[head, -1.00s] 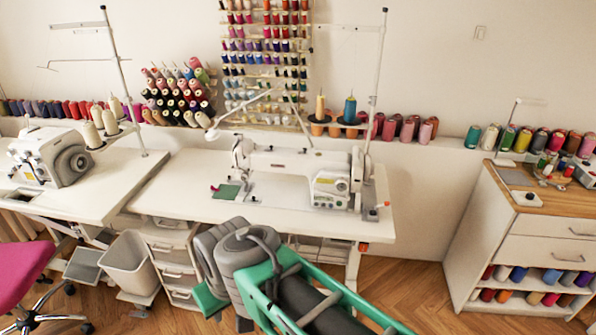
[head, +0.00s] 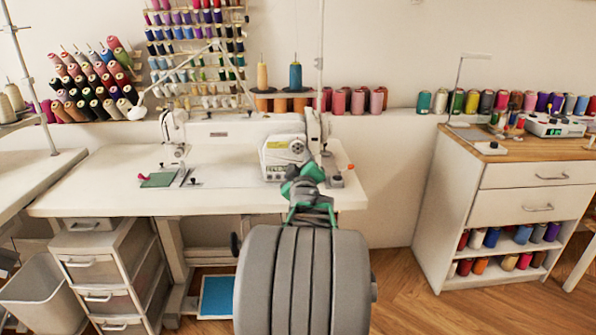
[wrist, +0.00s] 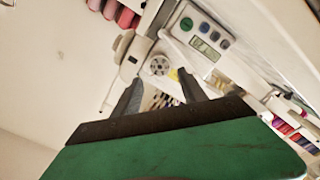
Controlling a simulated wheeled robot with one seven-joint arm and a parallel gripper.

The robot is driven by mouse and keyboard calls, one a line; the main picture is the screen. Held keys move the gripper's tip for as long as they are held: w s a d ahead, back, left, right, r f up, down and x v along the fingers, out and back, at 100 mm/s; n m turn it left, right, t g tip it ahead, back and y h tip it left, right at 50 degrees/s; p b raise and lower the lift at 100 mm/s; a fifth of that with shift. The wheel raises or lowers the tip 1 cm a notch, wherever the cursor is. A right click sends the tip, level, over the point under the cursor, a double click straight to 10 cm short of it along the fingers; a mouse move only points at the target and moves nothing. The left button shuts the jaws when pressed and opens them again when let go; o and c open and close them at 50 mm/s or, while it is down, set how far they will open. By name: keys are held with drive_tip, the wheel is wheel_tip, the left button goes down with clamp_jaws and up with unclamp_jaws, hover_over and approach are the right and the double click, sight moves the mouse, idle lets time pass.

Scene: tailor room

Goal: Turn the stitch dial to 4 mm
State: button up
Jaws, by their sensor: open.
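The stitch dial (head: 297,146) is a small round dial on the right end of the white sewing machine (head: 232,134). In the wrist view the dial (wrist: 159,65) shows as a pale disc with a patterned face, just beyond my fingertips. My gripper (wrist: 160,82) is open and empty. Its two grey fingers stand apart on either side of the line to the dial, and I see no contact. In the head view my gripper (head: 303,172) is in front of and below the dial, and its fingers are hard to make out. The dial's numbers are too small to read.
A control panel (wrist: 201,41) with a small display and coloured buttons is beside the dial in the wrist view. The white table (head: 100,195) has free surface at left. A drawer cabinet (head: 450,190) stands at right. Thread cones (head: 350,101) line the back ledge.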

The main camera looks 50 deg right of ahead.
sight(298, 149)
drive_tip(key=x, duration=0.7)
drive_tip(key=shift+w+r, duration=0.15)
drive_tip(key=shift+w, duration=0.05)
drive_tip(key=shift+c, duration=0.4)
clamp_jaws()
drive_tip(key=shift+b, duration=0.5)
